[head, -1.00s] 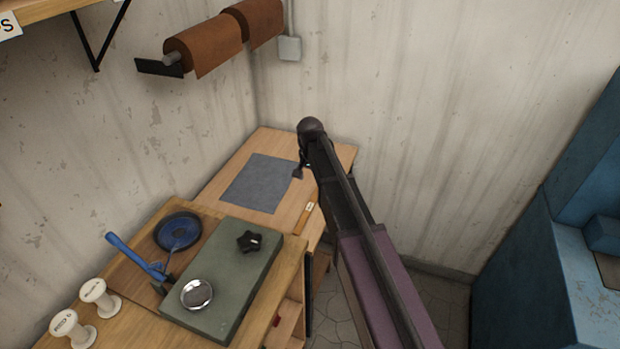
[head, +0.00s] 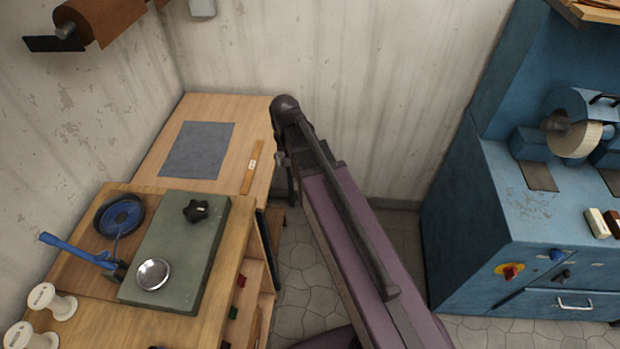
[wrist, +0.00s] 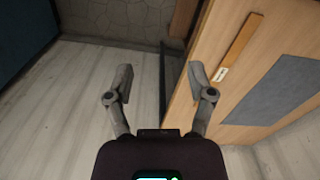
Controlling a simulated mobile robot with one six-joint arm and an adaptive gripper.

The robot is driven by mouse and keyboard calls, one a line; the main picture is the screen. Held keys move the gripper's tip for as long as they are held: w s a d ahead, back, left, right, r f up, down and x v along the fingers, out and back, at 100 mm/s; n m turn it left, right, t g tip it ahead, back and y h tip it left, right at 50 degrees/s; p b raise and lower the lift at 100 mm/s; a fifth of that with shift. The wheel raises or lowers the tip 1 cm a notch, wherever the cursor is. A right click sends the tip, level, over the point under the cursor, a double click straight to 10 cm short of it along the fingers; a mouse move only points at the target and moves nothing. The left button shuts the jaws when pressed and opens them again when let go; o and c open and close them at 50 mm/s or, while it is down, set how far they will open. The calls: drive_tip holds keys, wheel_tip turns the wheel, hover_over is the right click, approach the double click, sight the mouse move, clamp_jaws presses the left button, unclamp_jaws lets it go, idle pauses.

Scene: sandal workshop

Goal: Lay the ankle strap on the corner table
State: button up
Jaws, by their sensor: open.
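The ankle strap, a narrow tan strip (head: 251,170) with a small white label, lies flat on the corner table (head: 150,163), to the right of a grey mat (head: 198,150) and apart from it. The strap also shows in the wrist view (wrist: 240,50), lying on the wood beside the mat. My gripper (head: 281,165) is just off the table's right edge in the head view. In the wrist view my gripper (wrist: 161,75) has its fingers spread with nothing between them. The right finger overlaps the table edge in the picture, near the strap's label end.
A workbench (head: 90,333) in front holds a green slab (head: 165,240), a metal dish (head: 153,274), a black star knob (head: 196,210), a blue-handled tool (head: 75,250) and white spools (head: 50,300). A blue machine (head: 480,230) stands right. Tiled floor (head: 310,275) between is open.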

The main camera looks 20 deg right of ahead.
drive_tip(key=s+d+n, duration=0.1)
drive_tip(key=s+d, duration=0.3)
drive_tip(key=s, duration=0.5)
drive_tip(key=shift+s+d+n, duration=0.2)
drive_tip(key=shift+d+n, duration=0.1)
drive_tip(key=shift+n, duration=0.1)
idle(0.4)
